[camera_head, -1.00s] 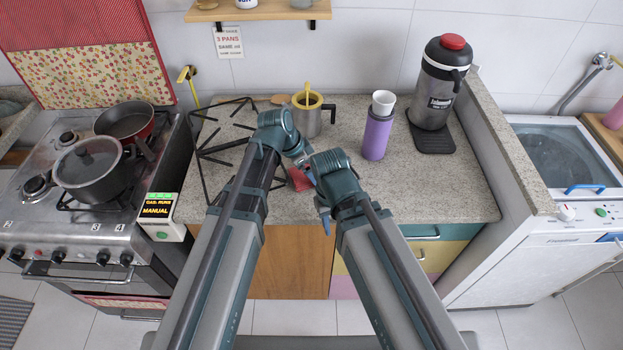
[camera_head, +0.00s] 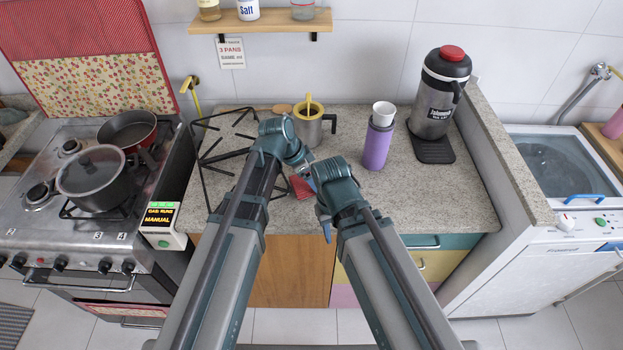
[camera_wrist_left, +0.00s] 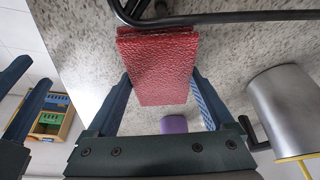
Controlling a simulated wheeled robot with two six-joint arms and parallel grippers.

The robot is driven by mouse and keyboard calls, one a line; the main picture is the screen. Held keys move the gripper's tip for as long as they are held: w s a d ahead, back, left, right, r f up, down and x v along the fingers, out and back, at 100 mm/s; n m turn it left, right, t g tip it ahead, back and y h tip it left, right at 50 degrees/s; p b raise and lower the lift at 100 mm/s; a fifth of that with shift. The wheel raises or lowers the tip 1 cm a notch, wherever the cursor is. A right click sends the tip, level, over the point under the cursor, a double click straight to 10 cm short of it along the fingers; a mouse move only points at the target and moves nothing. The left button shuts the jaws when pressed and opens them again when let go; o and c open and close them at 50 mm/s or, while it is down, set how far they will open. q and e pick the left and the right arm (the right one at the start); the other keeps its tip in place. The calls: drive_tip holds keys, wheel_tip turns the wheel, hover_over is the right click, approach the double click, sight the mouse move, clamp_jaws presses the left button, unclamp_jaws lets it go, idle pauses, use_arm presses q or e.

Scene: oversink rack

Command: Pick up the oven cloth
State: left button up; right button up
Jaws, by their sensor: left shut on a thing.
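The oven cloth (camera_head: 301,187) is a red, textured square. It shows beside my left gripper over the counter in the head view and between its fingers in the left wrist view (camera_wrist_left: 163,72). My left gripper (camera_wrist_left: 163,100) is shut on the cloth, one finger at each side edge. In the head view the left wrist hides part of the cloth, and I cannot tell whether it touches the counter. My right gripper (camera_head: 318,208) is just right of the cloth and nearer the counter's front edge. Its fingers look apart, with nothing between them.
A black grate (camera_head: 222,150) lies left of the cloth. A steel mug with a yellow rim (camera_head: 309,130) stands behind the left wrist. A purple bottle (camera_head: 376,147) and a large flask (camera_head: 437,95) stand to the right. The counter's front right (camera_head: 440,200) is clear.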

use_arm(q)
wheel_tip(320, 180, up, 9)
drive_tip(key=p, duration=0.8)
drive_tip(key=shift+r+p, duration=0.15)
drive_tip(key=shift+p, duration=0.2)
drive_tip(key=o, duration=1)
drive_tip(key=c, duration=0.7)
